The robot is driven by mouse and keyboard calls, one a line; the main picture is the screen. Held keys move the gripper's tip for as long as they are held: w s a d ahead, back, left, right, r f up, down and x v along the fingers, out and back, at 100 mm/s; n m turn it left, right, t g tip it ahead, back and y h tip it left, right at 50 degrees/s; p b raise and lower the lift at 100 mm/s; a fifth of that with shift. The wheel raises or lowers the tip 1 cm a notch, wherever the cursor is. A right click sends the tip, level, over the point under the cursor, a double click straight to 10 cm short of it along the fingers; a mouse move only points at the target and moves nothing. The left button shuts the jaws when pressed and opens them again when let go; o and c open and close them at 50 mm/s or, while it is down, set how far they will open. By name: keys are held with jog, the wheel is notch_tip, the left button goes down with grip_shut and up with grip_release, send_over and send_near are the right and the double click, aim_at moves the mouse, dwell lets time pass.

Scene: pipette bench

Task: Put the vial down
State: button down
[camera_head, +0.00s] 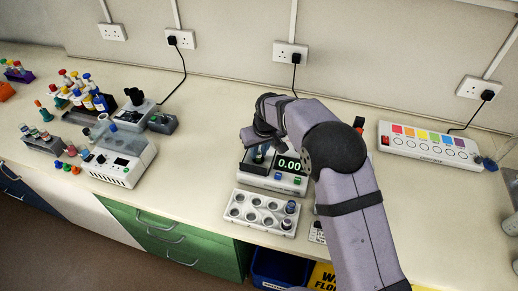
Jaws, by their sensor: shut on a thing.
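My gripper (262,147) is over the pan of a small balance (270,181), whose display reads 0.00. It is shut on a small dark vial (258,157), mostly hidden by the fingers and the arm. I cannot tell whether the vial touches the pan. In front of the balance is a white rack (244,221) with round wells.
On the left stand a white instrument (118,165), a rack of coloured vials, and a dark device (135,112). A white panel with coloured squares (425,148) lies at the back right. The bench between the left instruments and the balance is clear. Blue bin (275,268) sits below the front edge.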

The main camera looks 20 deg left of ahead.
jog(key=shift+f, duration=0.15)
jog(key=shift+f+b, duration=0.2)
jog(key=shift+b, duration=0.1)
jog(key=c, duration=1.6)
grip_release()
jog(key=shift+r, duration=0.15)
jog(key=shift+r+p, duration=0.3)
jog(key=shift+p, duration=0.05)
jog(key=b+v, duration=0.4)
jog(key=v, duration=0.8)
jog(key=shift+f, duration=0.1)
